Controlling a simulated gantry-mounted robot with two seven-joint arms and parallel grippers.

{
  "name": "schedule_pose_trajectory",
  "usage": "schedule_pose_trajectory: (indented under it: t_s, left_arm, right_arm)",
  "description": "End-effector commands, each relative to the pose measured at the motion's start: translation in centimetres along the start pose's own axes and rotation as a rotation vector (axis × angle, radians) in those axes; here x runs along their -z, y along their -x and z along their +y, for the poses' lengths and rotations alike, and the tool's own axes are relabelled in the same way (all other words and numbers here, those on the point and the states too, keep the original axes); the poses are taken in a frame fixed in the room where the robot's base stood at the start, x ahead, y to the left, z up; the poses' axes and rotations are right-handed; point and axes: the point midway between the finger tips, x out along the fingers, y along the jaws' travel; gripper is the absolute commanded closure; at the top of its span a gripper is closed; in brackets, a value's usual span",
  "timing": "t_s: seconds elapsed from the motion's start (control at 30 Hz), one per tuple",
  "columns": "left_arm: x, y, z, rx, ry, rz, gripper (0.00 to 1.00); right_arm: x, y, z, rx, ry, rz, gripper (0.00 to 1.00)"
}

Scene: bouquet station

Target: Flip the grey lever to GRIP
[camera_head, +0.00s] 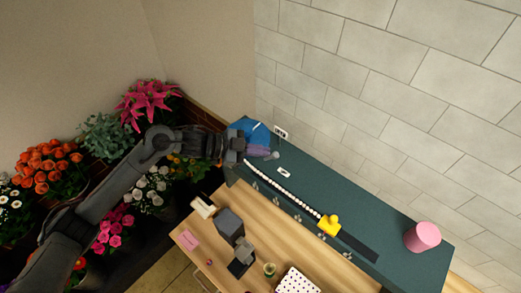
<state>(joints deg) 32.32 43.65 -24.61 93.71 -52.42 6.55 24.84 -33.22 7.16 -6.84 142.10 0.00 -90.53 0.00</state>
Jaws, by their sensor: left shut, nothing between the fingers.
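My left arm reaches in from the left, and its left gripper (238,156) is over the left end of the dark green shelf (315,200). The gripper is shut and holds nothing. Just beyond it are a blue piece (250,129) and a purple-blue piece (257,150). A small grey knob-like tip (275,155) shows right of the gripper; I cannot tell whether it is the grey lever. A small white label (284,173) lies on the shelf close by, too small to read. The lever's setting and any contact are not clear. My right gripper is out of view.
A string of white beads (285,189) runs along the shelf to a yellow piece (329,225). A pink cylinder (422,236) stands at the right end. Dark grey equipment (230,225) stands on the wooden table (270,225). Flowers (147,105) fill the left side.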

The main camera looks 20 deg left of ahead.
Motion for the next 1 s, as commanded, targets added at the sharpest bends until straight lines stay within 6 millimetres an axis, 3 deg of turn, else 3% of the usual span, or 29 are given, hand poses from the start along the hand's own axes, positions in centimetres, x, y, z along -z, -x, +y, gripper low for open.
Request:
schedule_pose_trajectory:
  t_s: [0.53,1.0]
  left_arm:
    - [-1.2,0.7,-0.7,0.000,0.001,0.001,1.00]
    - [-1.0,1.0,-0.8,-0.001,0.001,0.001,1.00]
  right_arm:
    - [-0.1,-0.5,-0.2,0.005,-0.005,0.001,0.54]
    - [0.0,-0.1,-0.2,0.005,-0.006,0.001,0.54]
